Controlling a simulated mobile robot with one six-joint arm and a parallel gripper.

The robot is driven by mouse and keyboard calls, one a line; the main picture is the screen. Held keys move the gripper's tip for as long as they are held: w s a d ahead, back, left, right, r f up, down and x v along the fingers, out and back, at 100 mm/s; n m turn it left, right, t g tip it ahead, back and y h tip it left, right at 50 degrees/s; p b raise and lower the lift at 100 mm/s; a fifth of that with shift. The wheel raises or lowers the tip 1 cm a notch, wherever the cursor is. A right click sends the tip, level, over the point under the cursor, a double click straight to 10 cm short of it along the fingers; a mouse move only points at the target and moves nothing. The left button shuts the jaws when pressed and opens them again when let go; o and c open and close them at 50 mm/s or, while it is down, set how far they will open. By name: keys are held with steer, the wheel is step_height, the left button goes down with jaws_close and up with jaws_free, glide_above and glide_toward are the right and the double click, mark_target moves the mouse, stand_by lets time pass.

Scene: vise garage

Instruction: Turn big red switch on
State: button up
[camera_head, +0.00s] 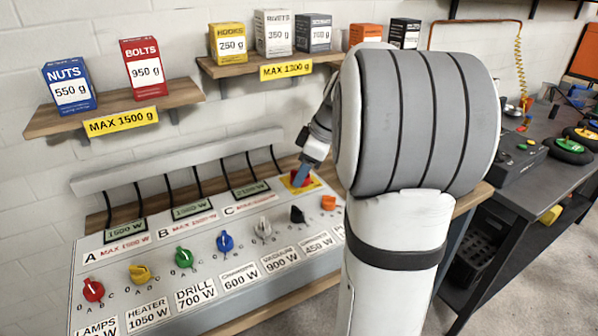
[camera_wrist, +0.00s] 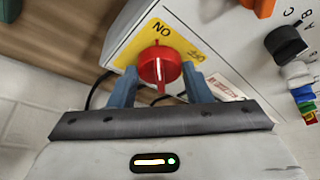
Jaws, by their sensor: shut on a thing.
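The big red switch (camera_wrist: 160,64) sits on a yellow plate (camera_wrist: 130,47) at the end of the grey panel. In the wrist view the plate's lettering appears upside down, with ON near the top and a smaller marking at the right. A white line on the knob runs roughly up and down in that view. My gripper (camera_wrist: 159,76) is shut on the red switch, with one blue finger on each side. In the head view my gripper (camera_head: 302,176) reaches down to the switch (camera_head: 296,180), partly covering it and the yellow plate (camera_head: 316,185).
Coloured knobs line the panel front, such as the red (camera_head: 93,289) and blue (camera_head: 225,241) ones. A black knob (camera_wrist: 286,44) is near my gripper. Shelves with boxes (camera_head: 143,64) hang above. A dark workbench (camera_head: 520,185) stands at the right.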

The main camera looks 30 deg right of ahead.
steer(key=o, duration=1)
steer(key=shift+f, duration=0.1)
steer(key=p+v, duration=0.1)
steer(key=v, duration=0.7)
steer(key=shift+a, duration=0.1)
steer(key=s+a+m+h+p, duration=0.1)
steer(key=s+a+m+p, duration=0.2)
steer(key=s+a, duration=0.2)
steer(key=s+a+m+h+p, duration=0.1)
steer(key=s+a+m+p, duration=0.2)
steer(key=s+a, duration=0.3)
steer(key=s+a+m+h+p, duration=0.1)
steer(key=s+a+m+p, duration=0.2)
steer(key=s+a+p, duration=0.2)
steer(key=shift+s+a+f, duration=0.2)
steer(key=shift+s+a, duration=0.05)
steer(key=shift+a, duration=0.25)
steer(key=shift+s+a+f, duration=0.2)
steer(key=shift+s+a, duration=0.05)
steer(key=shift+a, duration=0.2)
